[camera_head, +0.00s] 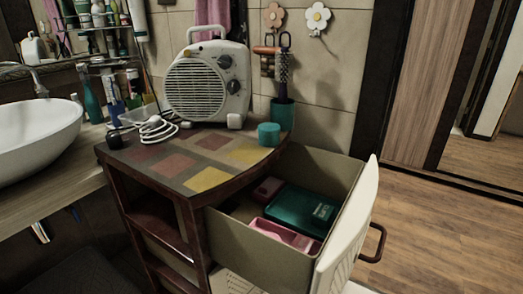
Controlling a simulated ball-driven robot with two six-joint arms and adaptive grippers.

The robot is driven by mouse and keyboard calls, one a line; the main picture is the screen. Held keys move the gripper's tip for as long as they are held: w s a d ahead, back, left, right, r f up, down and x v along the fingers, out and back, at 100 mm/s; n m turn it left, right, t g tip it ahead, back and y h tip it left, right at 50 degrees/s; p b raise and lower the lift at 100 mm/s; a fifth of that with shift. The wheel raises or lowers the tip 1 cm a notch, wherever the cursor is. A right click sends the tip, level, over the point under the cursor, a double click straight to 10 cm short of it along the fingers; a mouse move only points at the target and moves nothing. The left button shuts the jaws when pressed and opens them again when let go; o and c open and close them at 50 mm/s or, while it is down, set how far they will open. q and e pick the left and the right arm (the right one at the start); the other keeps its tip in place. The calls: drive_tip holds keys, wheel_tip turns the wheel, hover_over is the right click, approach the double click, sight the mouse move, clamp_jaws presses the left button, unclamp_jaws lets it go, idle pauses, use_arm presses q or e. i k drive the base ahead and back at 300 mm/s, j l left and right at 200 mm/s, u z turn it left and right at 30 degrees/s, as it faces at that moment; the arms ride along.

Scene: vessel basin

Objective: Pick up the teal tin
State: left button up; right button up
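A small round teal tin (268,134) stands on the right end of the patterned cabinet top (205,160). It is just in front of a teal cup (282,114) that holds a brush. A flat teal box (302,212) also lies in the open drawer (262,232) below, with pink items (285,236) beside it. Neither of my grippers is in view.
A white fan heater (207,84) and its coiled white cord (156,130) stand behind and left of the tin. The drawer front (348,225) juts out at the right. Bottles and a basin (35,138) are on the left counter. Wooden floor (440,230) at the right is clear.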

sight(269, 132)
drive_tip(key=l+u, duration=0.25)
drive_tip(key=u, duration=0.15)
drive_tip(key=l+u, duration=0.2)
drive_tip(key=u, duration=0.15)
drive_tip(key=k+l+u, duration=0.1)
drive_tip(key=u, duration=0.3)
drive_tip(key=l, duration=0.1)
